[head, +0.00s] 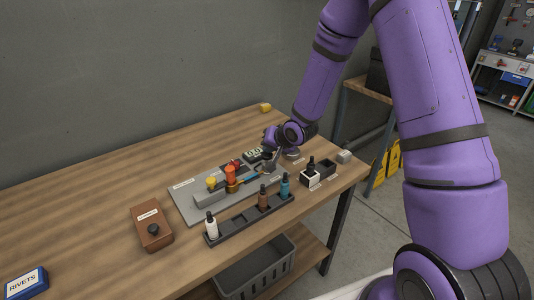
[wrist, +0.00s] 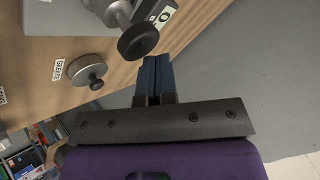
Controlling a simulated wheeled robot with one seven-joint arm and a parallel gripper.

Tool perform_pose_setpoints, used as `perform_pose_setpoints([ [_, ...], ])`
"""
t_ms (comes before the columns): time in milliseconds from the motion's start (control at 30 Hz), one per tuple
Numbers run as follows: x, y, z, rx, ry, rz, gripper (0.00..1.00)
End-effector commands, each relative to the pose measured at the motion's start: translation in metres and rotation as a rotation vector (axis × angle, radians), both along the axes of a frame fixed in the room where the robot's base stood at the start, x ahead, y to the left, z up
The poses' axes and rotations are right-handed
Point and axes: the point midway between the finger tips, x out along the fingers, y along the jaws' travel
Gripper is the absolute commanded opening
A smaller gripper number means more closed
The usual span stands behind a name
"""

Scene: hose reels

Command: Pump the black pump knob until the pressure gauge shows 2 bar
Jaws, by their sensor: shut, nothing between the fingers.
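The black pump knob (wrist: 138,40) is a round black disc on a grey metal stem and body, close to my fingertips in the wrist view. My gripper (wrist: 158,58) is shut and empty, its dark blue fingers together. The fingertips are just beside the knob in the picture; I cannot tell whether they touch it. In the head view my gripper (head: 270,139) is at the far end of the grey plate (head: 185,206). The pressure gauge display (head: 254,154) stands there, too small to read. It is partly cut off in the wrist view (wrist: 165,16), where a 0 shows.
A brown box (head: 143,237) with a black knob stands at the left. A rack (head: 222,235) with several bottles lies in front of the plate. A small holder (head: 310,181) with a dark bottle stands at the right. A round grease part (wrist: 80,66) is nearby. The back left tabletop is clear.

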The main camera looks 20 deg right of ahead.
Motion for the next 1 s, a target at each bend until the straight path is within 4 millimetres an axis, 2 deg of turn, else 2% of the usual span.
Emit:
perform_pose_setpoints([
  [1000, 0.000, 0.000, -0.011, -0.001, 0.002, 0.001, 0.00],
])
